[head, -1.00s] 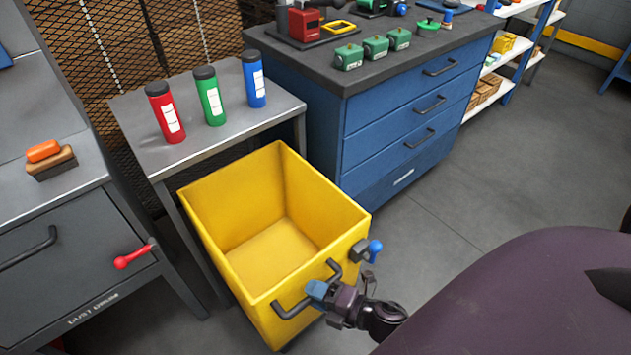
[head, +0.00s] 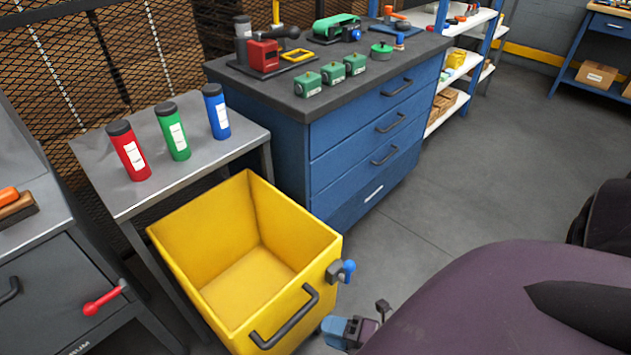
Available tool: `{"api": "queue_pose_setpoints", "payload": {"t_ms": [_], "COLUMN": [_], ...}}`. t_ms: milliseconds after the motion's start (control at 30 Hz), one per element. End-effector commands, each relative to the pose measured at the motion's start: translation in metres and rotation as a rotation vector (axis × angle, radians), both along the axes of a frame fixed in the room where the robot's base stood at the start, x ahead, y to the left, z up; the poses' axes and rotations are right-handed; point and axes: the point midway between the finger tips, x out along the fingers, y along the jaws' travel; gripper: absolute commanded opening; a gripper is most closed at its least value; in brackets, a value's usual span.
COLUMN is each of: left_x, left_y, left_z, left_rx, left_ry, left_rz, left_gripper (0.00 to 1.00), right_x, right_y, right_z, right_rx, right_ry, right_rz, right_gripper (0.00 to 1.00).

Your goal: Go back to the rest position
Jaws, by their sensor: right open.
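My right gripper (head: 360,320) is low in the head view, just right of the yellow bin (head: 190,295). It is open and partly hidden behind my purple arm cover. Nothing shows between its fingers. The bin's dark handle (head: 285,318) is to the left of the gripper, with a visible gap between them. The bin is empty and stands upright on the floor. A blue-knobbed latch (head: 346,271) sits on the bin's right corner, above the gripper. My left gripper is out of view.
A grey side table (head: 228,150) holds red, green and blue canisters behind the bin. A blue drawer cabinet (head: 365,150) with tools stands behind right. A grey cabinet with a red lever (head: 103,300) is at left. Open floor (head: 480,180) lies to the right.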

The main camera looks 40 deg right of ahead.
Motion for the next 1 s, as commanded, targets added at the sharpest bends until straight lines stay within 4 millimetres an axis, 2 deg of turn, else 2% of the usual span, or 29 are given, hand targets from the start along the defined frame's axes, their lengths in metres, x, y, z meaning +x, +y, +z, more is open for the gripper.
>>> {"api": "queue_pose_setpoints", "payload": {"t_ms": [100, 267, 867, 1000], "left_x": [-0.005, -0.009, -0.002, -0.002], "left_y": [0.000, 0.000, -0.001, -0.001], "left_z": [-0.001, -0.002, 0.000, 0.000], "left_rx": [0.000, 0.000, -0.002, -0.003], "left_ry": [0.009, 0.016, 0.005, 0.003], "left_rz": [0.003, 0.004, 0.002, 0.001], "left_gripper": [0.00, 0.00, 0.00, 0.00], "right_x": [-0.010, -0.015, -0.015, -0.012], "right_y": [-0.005, -0.007, -0.007, -0.016], "right_z": [0.002, 0.003, 0.003, -0.001], "right_rx": [0.000, 0.000, 0.004, 0.062], "right_ry": [0.000, 0.000, 0.002, 0.061], "right_rz": [-0.001, 0.000, -0.001, -0.078], "right_gripper": [0.44, 0.44, 0.44, 0.44]}}
